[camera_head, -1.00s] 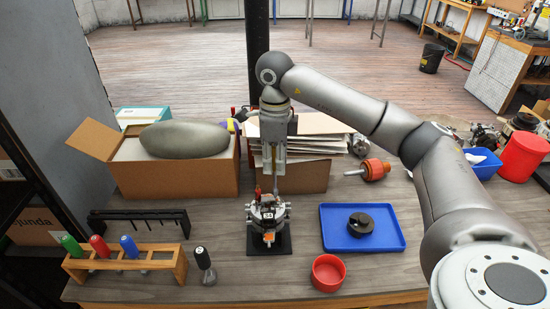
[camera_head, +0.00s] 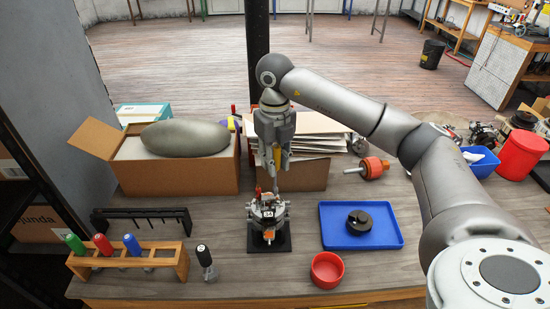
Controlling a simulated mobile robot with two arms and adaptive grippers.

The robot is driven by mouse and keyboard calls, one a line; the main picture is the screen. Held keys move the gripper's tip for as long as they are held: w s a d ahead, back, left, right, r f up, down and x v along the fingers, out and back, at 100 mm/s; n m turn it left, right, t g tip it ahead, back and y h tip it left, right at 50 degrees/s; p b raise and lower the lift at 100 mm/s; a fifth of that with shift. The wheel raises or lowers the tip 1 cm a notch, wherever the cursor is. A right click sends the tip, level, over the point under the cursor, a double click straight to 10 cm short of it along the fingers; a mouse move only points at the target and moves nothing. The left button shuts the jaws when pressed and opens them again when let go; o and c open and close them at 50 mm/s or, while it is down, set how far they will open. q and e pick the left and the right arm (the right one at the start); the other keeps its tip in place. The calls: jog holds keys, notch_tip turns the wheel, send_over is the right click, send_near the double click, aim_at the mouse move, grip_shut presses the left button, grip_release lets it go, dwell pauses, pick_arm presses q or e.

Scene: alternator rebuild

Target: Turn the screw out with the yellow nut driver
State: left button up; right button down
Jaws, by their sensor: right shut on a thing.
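My right gripper (camera_head: 272,150) comes down from above and is shut on the yellow nut driver (camera_head: 277,155); a strip of its yellow handle shows between the fingers. The driver is upright and its tip is over the alternator part (camera_head: 266,212), which stands on a dark base plate (camera_head: 282,243). The screw is too small to tell, and I cannot tell whether the tip touches it. My left gripper is not in view.
A wooden rack (camera_head: 128,262) with green, red and blue handled drivers is at the left. A blue tray (camera_head: 389,238) with a black pulley (camera_head: 359,222) and a red bowl (camera_head: 327,271) are at the right. Boxes stand behind.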

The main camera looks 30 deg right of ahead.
jog(key=m+p, duration=0.1)
jog(key=m, duration=0.6)
jog(key=m+p, duration=0.1)
jog(key=m, duration=0.3)
jog(key=shift+r, duration=0.1)
jog(key=shift+m+p, duration=0.4)
jog(key=shift+m, duration=0.7)
jog(key=shift+f+b, duration=0.35)
jog(key=shift+f, duration=0.25)
jog(key=n+b, duration=0.1)
jog(key=n, duration=0.5)
jog(key=shift+n, duration=0.3)
jog(key=n+b, duration=0.1)
jog(key=n, duration=0.5)
jog(key=n+b, duration=0.1)
jog(key=n, duration=0.4)
jog(key=shift+n, duration=0.3)
